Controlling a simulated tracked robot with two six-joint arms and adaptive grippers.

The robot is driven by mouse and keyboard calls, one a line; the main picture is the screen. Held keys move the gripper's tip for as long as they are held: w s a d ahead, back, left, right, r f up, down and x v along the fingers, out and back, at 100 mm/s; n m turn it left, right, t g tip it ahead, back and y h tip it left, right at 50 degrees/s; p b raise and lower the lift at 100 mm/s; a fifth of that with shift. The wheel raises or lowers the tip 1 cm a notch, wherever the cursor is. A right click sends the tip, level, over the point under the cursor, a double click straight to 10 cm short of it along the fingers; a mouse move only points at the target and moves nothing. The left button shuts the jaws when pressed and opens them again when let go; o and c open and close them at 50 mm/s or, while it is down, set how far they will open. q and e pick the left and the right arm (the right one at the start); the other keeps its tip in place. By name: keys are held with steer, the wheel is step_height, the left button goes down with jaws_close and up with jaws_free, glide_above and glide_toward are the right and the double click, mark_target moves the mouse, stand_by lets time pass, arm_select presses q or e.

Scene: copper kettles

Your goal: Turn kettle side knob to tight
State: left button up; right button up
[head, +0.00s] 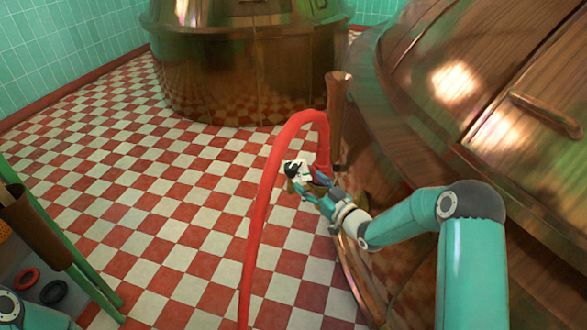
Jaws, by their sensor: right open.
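The near copper kettle (430,130) fills the right side of the head view, with a bar handle (545,113) on its lid. My right gripper (294,172) is open, at the end of the teal arm reaching in from the lower right. It is at the red hose (268,185), close to where the hose bends down beside an upright copper pipe (337,110). I cannot tell whether it touches the hose. I cannot make out a side knob; the gripper and wrist may hide it. My left gripper is out of view.
Another copper kettle (245,75) stands at the back. A cart with green rails (62,245) is at the left, holding a red ring (26,278) and a black ring (54,292). The checkered floor (150,180) between them is clear.

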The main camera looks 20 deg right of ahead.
mark_target(295, 170)
steer(key=x, duration=0.8)
steer(key=shift+w+a, duration=0.15)
steer(key=shift+w, duration=0.2)
